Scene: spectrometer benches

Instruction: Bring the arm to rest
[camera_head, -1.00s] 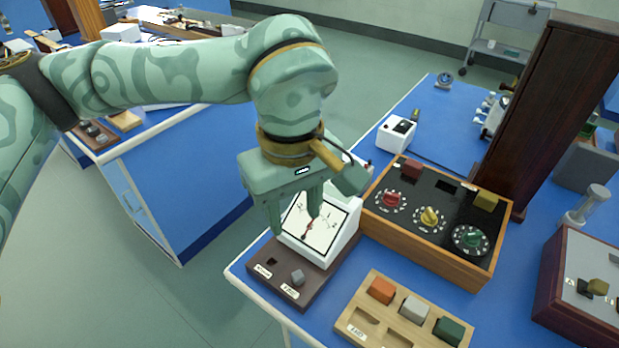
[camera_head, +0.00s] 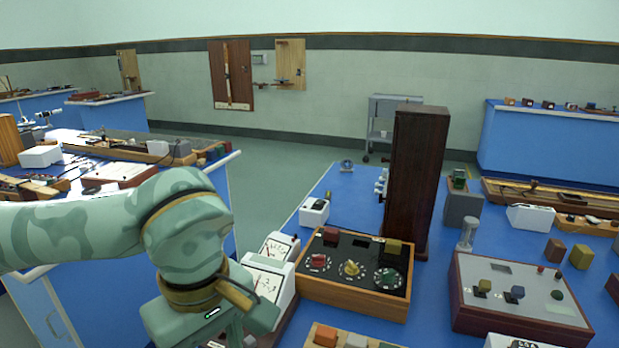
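My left arm comes in from the left, and its gripper (camera_head: 228,338) hangs down at the bottom edge of the head view. The fingertips are cut off by the frame, so I cannot tell whether it is open or shut. It is just left of a white dial meter (camera_head: 266,282), which it partly covers. My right gripper is not in view.
A wooden control box (camera_head: 345,292) with red, yellow and green knobs stands right of the meter. A tall dark wooden case (camera_head: 416,180) stands behind it. A grey-topped box (camera_head: 520,300) is at right. A block tray (camera_head: 343,341) shows at the bottom edge.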

